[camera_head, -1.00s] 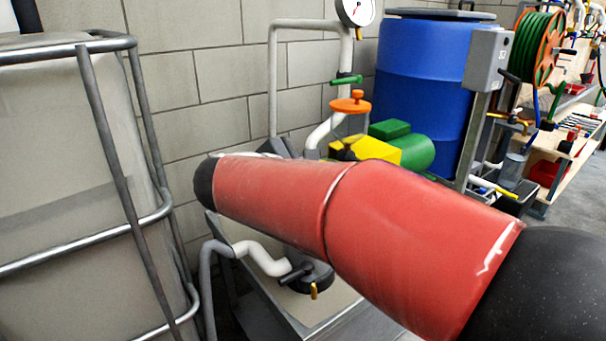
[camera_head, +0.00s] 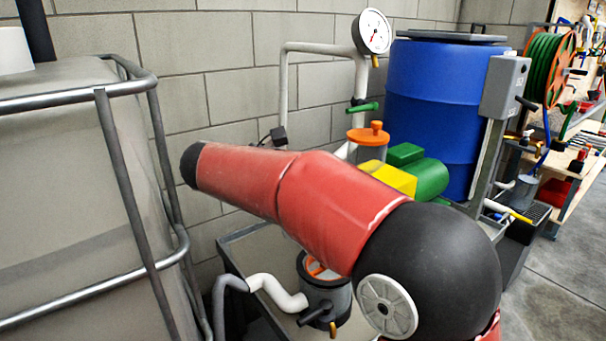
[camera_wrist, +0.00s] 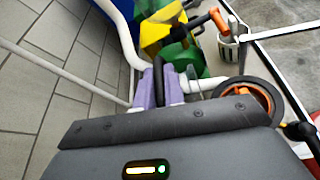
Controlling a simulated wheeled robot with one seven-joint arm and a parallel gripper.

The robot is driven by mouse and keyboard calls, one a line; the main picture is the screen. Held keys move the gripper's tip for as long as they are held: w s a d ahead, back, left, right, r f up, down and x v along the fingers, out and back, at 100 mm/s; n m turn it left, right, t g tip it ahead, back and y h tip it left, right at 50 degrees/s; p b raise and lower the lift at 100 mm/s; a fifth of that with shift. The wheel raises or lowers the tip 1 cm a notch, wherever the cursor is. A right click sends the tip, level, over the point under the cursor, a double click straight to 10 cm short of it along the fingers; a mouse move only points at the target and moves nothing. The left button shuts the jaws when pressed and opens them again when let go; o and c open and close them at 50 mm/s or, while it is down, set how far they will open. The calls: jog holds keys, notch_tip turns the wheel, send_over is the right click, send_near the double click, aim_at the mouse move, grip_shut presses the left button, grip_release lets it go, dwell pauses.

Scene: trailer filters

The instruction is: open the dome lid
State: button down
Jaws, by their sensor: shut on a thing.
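My gripper (camera_wrist: 160,92) has two purple fingers shut on a thin dark piece (camera_wrist: 158,75) in the wrist view. I cannot tell whether this piece is part of the dome lid. To its right is a round dark housing (camera_wrist: 268,92) with an orange part inside. In the head view this housing (camera_head: 326,292) stands in the grey tray, with its top partly uncovered by my arm and the orange part showing. No dome is seen over it. My red arm hides my gripper in the head view.
A caged tank (camera_head: 75,200) stands at left. A clear strainer with an orange top (camera_head: 370,137), a yellow and green pump (camera_head: 410,175) and a blue drum (camera_head: 440,105) stand behind my arm. A white pipe (camera_head: 278,293) meets the housing.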

jog(key=shift+w, duration=0.1)
dwell(0.3)
jog(key=c, duration=1.8)
grip_release()
jog(key=shift+o, duration=0.2)
notch_tip(320, 180, up, 20)
jog(key=shift+c, duration=0.2)
